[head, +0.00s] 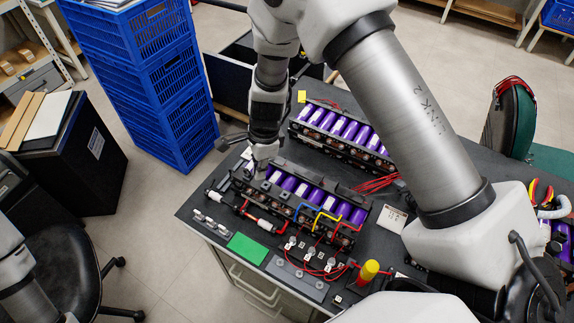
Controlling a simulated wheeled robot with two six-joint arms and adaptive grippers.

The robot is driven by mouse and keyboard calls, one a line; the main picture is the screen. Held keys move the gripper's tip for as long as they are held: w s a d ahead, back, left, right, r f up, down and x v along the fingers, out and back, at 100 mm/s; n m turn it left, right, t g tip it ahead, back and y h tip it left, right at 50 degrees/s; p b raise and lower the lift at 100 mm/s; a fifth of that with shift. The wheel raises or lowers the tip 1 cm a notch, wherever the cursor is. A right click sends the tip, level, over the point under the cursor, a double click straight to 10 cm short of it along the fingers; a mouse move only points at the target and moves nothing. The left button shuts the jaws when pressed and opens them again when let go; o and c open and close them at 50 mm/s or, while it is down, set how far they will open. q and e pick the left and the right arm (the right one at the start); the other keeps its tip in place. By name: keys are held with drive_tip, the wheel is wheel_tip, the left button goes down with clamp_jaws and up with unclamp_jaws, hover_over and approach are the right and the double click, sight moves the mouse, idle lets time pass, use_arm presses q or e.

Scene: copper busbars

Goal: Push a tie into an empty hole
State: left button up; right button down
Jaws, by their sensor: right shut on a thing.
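My right gripper (262,160) points down at the back left end of the near battery pack (330,188), a black holder with a row of purple cells. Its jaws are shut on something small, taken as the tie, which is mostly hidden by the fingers. I cannot tell whether the tie touches the holder or which hole is empty. Red, blue and yellow wires (322,217) run along the pack's front side. My left gripper is out of view; only part of my left arm shows at the lower left.
A second pack (345,128) with purple cells lies behind. In front are a green pad (247,248), a grey plate (296,277) with small metal parts and red leads, and a yellow-and-red tool (368,271). Blue crates (150,90) stand beyond the table's left edge.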

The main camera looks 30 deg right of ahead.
sight(284, 196)
drive_tip(key=shift+s+d+r+m+t+p, duration=0.9)
drive_tip(key=shift+s+d+m, duration=1.55)
drive_tip(key=shift+m, duration=2.95)
drive_tip(key=shift+h, duration=0.4)
drive_tip(key=f+b, duration=0.1)
drive_tip(key=f, duration=0.1)
drive_tip(key=f+b, duration=0.4)
drive_tip(key=shift+s+a, duration=0.1)
drive_tip(key=shift+a, duration=0.15)
drive_tip(key=shift+r, duration=0.15)
drive_tip(key=shift+s+f+b, duration=0.1)
drive_tip(key=shift+f+b, duration=0.5)
drive_tip(key=shift+b, duration=0.25)
drive_tip(key=c, duration=1.2)
unclamp_jaws()
